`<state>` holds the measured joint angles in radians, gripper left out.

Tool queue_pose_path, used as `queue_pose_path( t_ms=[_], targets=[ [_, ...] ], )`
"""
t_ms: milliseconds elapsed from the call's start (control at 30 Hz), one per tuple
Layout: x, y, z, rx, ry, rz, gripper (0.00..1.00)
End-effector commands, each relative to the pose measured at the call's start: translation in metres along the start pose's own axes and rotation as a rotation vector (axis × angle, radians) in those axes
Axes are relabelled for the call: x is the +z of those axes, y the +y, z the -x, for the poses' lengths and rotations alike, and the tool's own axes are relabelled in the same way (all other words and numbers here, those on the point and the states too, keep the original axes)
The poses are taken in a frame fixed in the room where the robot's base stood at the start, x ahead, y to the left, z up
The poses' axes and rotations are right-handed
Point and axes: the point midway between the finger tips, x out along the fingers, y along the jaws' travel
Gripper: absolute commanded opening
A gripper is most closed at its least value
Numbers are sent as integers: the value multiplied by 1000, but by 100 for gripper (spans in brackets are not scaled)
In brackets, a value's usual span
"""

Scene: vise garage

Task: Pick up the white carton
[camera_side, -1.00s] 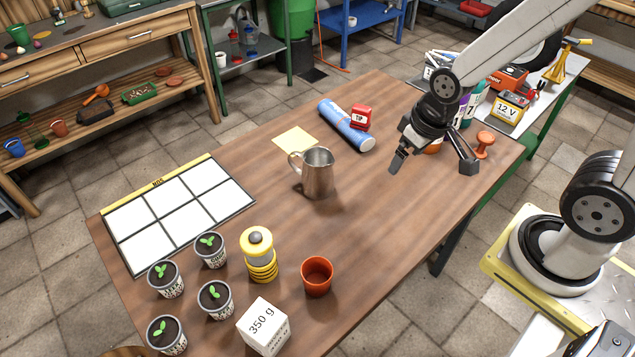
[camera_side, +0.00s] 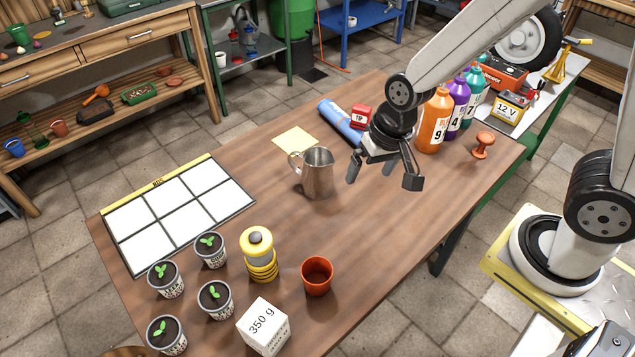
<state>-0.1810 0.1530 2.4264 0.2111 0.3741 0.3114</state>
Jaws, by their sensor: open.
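The white carton (camera_side: 264,327), marked "350 g", stands on the wooden table (camera_side: 400,240) at its near edge, at the bottom of the picture. My gripper (camera_side: 383,178) is open and empty, in the air over the table's right part, with its fingers pointing down. It is well above and to the right of the carton, apart from it. The carton is in full view apart from its hidden back sides.
An orange-red cup (camera_side: 317,277) stands just right of the carton. A yellow-ringed jar (camera_side: 260,256) and several seedling pots (camera_side: 215,299) stand behind and left. A metal pitcher (camera_side: 317,174) stands mid-table near my gripper. Numbered bottles (camera_side: 434,122) stand at the back right.

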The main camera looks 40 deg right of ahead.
Motion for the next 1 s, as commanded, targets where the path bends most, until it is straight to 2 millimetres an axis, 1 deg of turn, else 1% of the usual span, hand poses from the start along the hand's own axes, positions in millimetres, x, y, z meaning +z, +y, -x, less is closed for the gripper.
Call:
queue_pose_path(
  t_ms=[33,167,200,267,400,500,600,700,800,1000],
  targets=[
    [3,-18,-8,-15,-25,-59,100],
    [15,-65,-25,-48,-92,-258,100],
    [20,-80,-31,-54,-115,-318,100],
    [29,-101,-39,-60,-150,-410,100],
    [57,-149,-59,-55,-237,-624,100],
    [79,-180,-73,-39,-295,-766,100],
    [100,-203,-83,-19,-343,-884,100],
    [116,-219,-90,1,-376,-967,100],
    [125,-227,-94,12,-394,-1017,100],
    [127,-230,-95,17,-400,-1039,100]
  ],
)
